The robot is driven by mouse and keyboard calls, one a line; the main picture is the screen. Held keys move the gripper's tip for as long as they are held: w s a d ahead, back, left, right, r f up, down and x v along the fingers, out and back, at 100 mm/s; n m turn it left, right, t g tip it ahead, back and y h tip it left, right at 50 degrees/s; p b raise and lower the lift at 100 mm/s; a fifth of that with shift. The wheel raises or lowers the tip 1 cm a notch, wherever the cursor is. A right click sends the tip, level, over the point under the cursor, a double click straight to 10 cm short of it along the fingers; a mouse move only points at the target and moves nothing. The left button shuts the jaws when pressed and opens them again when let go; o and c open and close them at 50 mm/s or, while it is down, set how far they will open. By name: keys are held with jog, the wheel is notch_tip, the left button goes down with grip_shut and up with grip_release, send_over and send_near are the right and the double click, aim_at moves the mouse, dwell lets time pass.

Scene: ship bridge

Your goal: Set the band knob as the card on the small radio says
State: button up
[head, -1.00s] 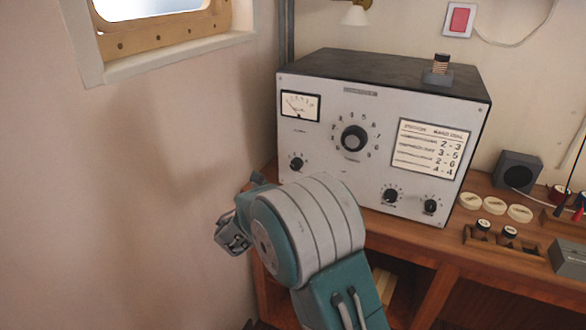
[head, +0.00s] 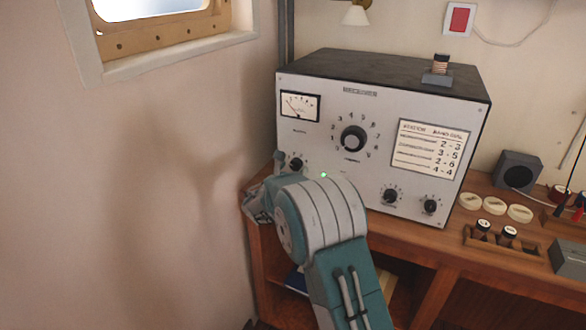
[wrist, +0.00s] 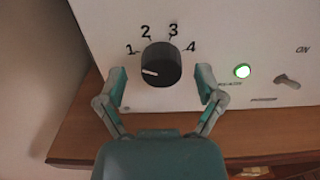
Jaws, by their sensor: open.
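A grey receiver (head: 310,140) stands on the wooden desk. Its lower-left knob (head: 296,164) is black; in the wrist view this knob (wrist: 161,64) has marks 1 to 4, and its white pointer line faces left, a little below the 1. My gripper (wrist: 161,80) is open, one finger on each side of this knob, with gaps visible. In the head view my gripper (head: 262,195) is partly hidden by my arm. A card (head: 430,148) on the receiver's front is headed STATION and BAND-DIAL, with rows ending 2-3, 3-5, 2-6 and 4-4; the station names are unreadable.
A larger dial (head: 353,139) and two small knobs (head: 390,196) (head: 430,206) are on the same panel. A lit green lamp (wrist: 242,71) and a switch (wrist: 287,82) marked ON lie right of the knob. A wall stands close at left.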

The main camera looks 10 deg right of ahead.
jog(key=c, duration=1.2)
jog(key=shift+o, duration=0.2)
jog(key=shift+m, duration=0.3)
jog(key=m, duration=0.3)
jog(key=shift+a+r+m, duration=0.1)
jog(key=shift+m, duration=2.4)
jog(key=o, duration=1.2)
jog(key=shift+c, duration=0.2)
